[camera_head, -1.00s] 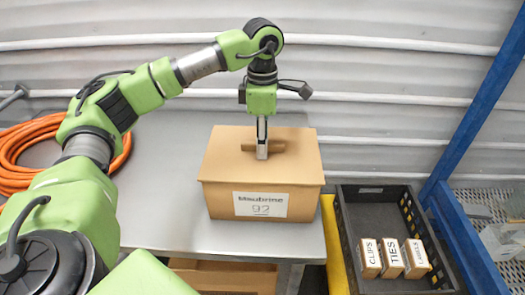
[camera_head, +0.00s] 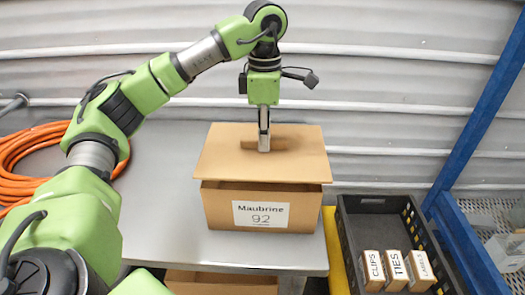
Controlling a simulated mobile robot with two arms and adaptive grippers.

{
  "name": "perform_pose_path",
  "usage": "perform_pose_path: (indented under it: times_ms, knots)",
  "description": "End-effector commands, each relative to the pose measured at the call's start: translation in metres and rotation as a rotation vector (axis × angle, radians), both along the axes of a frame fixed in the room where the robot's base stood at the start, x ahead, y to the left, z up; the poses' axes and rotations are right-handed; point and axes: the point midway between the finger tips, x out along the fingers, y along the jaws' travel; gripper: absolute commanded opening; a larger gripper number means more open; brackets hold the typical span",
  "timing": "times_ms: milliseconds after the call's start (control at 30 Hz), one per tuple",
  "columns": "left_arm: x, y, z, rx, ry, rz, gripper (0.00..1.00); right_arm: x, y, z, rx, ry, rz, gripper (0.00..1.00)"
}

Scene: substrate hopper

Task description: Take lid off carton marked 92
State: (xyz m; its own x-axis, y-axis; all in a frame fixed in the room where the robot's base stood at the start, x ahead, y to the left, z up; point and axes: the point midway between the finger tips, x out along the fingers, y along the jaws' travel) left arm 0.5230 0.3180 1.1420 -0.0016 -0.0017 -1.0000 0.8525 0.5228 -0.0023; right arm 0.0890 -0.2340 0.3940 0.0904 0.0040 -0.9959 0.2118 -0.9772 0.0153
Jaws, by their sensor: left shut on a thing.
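The carton marked 92 (camera_head: 220,208) stands on the grey table, with a white label reading Maubrine 92 on its front. Its flat brown lid (camera_head: 225,161) is raised above the carton, with a dark gap showing under its front edge. My left gripper (camera_head: 264,149) points down and is shut on the raised grip at the middle of the lid. The inside of the carton is mostly hidden by the lid. My right gripper is not in view.
The grey table (camera_head: 165,190) is clear left of the carton, with a coiled orange hose (camera_head: 20,150) at far left. A black crate (camera_head: 375,205) with several small labelled boxes stands at right, near a blue frame (camera_head: 468,135). Another carton (camera_head: 220,282) shows below the table edge.

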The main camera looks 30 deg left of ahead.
Motion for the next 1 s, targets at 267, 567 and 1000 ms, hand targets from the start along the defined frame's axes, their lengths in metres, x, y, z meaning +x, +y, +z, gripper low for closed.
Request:
perform_pose_path:
  times_ms: [267, 567, 1000]
  knots:
    - [-0.034, -0.044, 0.055, 0.004, -0.008, -0.008, 0.00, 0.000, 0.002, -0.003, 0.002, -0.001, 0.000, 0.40]
    - [-0.070, -0.090, 0.080, 0.002, -0.003, -0.003, 0.00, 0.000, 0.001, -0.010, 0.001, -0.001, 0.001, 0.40]
    - [-0.077, -0.100, 0.084, -0.002, 0.000, 0.001, 0.00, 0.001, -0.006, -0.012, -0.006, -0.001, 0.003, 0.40]
